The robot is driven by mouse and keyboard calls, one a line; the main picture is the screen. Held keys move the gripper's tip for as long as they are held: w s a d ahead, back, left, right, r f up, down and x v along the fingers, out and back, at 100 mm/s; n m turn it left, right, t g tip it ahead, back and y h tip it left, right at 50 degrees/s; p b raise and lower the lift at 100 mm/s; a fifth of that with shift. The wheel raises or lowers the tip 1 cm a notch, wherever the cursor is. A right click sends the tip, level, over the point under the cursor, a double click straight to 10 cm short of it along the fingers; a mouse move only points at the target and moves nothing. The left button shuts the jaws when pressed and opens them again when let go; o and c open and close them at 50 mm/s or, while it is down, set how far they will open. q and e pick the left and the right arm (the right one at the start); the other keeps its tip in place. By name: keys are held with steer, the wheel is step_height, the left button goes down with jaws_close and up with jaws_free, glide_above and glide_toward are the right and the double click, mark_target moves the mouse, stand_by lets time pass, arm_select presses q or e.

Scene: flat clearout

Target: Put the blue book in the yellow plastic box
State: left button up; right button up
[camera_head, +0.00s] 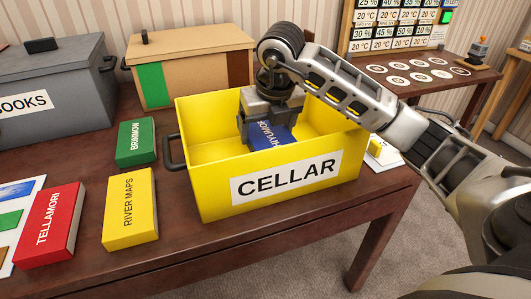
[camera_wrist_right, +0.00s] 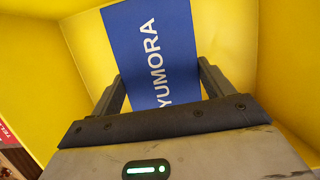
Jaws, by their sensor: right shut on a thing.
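The blue book (camera_head: 268,134) is inside the yellow plastic box (camera_head: 213,190), which is labelled CELLAR. My right gripper (camera_head: 262,135) reaches down into the box and is shut on the book. In the right wrist view the book (camera_wrist_right: 152,50) shows its title, ending in YUMORA, between the two fingers (camera_wrist_right: 160,95), with yellow walls around it. The book's lower part is hidden behind the box's front wall in the head view. I cannot tell whether it touches the box floor. My left gripper is not in view.
Left of the box lie a green book (camera_head: 136,142), a yellow book (camera_head: 130,208) and a red book (camera_head: 50,225). A grey box (camera_head: 50,90) labelled BOOKS and a cardboard box (camera_head: 190,65) stand behind. The table's front edge (camera_head: 250,235) is close to the yellow box.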

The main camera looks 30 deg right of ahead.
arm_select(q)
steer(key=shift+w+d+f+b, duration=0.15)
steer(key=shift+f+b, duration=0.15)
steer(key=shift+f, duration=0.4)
arm_select(e)
steer(key=shift+f, duration=2.6)
steer(key=o, duration=1.1)
steer(key=shift+f, duration=0.1)
steer(key=shift+o, duration=0.2)
steer(key=p+v, duration=0.1)
steer(key=v, duration=1)
steer(key=shift+r+p, duration=0.35)
steer(key=shift+p, duration=0.05)
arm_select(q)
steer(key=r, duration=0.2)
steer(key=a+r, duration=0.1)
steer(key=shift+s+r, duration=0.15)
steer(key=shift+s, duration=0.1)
arm_select(e)
steer(key=shift+s+r, duration=0.2)
steer(key=shift+r, duration=0.05)
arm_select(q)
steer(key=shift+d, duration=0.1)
